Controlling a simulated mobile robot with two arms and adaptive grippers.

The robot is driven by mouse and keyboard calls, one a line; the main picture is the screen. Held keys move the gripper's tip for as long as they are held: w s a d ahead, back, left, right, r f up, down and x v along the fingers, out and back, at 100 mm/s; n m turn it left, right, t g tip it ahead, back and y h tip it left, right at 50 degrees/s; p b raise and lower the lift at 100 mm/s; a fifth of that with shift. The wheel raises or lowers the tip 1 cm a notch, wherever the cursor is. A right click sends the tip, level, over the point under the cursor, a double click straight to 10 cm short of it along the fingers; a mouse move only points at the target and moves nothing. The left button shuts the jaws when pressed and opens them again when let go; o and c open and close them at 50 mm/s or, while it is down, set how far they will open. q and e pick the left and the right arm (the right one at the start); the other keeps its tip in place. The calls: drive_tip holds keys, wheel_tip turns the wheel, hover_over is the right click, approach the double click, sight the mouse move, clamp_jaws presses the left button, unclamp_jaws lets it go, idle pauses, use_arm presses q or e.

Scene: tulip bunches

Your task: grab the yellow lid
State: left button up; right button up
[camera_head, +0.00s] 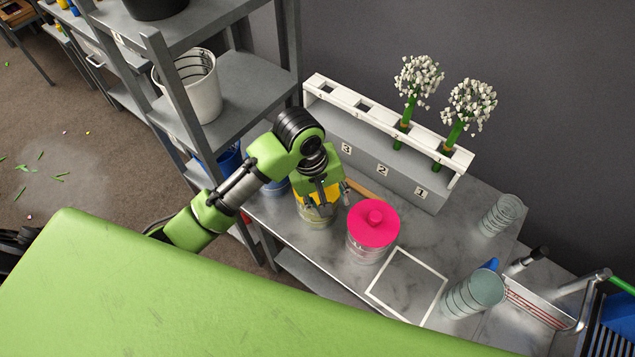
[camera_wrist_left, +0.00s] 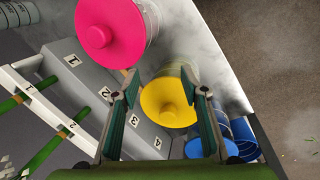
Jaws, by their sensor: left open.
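The yellow lid (camera_head: 301,192) sits on a clear glass jar (camera_head: 315,214) on the marble-look table, partly hidden by my left gripper in the head view. In the left wrist view the yellow lid (camera_wrist_left: 163,98) shows almost whole, with its round knob. My left gripper (camera_head: 322,205) is over the jar, pointing down. Its fingers (camera_wrist_left: 160,72) are open, appearing on either side of the lid in the left wrist view, with nothing held. I cannot tell how far above the lid they are. My right gripper does not show.
A pink-lidded jar (camera_head: 374,224) stands close to the right. A white square outline (camera_head: 407,286), glass cups (camera_head: 474,294) and a numbered flower rack (camera_head: 385,165) share the table. A grey shelf (camera_head: 222,112) rises behind my arm.

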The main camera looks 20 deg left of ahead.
use_arm(q)
drive_tip(key=w+a+r+n+g+y, duration=0.1)
drive_tip(key=w+a+r+n, duration=0.2)
drive_tip(key=r+n, duration=0.15)
drive_tip(key=w+a+r+n+y, duration=0.1)
drive_tip(key=w+a+r+n, duration=0.15)
drive_tip(key=r, duration=0.35)
drive_tip(key=f, duration=0.2)
drive_tip(key=f+p, duration=0.1)
drive_tip(key=f, duration=0.5)
drive_tip(key=shift+w+d+p, duration=0.2)
drive_tip(key=shift+w+p, duration=0.2)
drive_tip(key=shift+f, duration=0.25)
drive_tip(key=f, duration=0.1)
drive_tip(key=f+p, duration=0.1)
drive_tip(key=f, duration=0.1)
drive_tip(key=f+p, duration=0.1)
drive_tip(key=shift+w+d+f, duration=0.1)
drive_tip(key=shift+w+f, duration=0.1)
drive_tip(key=shift+w, duration=0.1)
drive_tip(key=shift+f, duration=0.2)
clamp_jaws()
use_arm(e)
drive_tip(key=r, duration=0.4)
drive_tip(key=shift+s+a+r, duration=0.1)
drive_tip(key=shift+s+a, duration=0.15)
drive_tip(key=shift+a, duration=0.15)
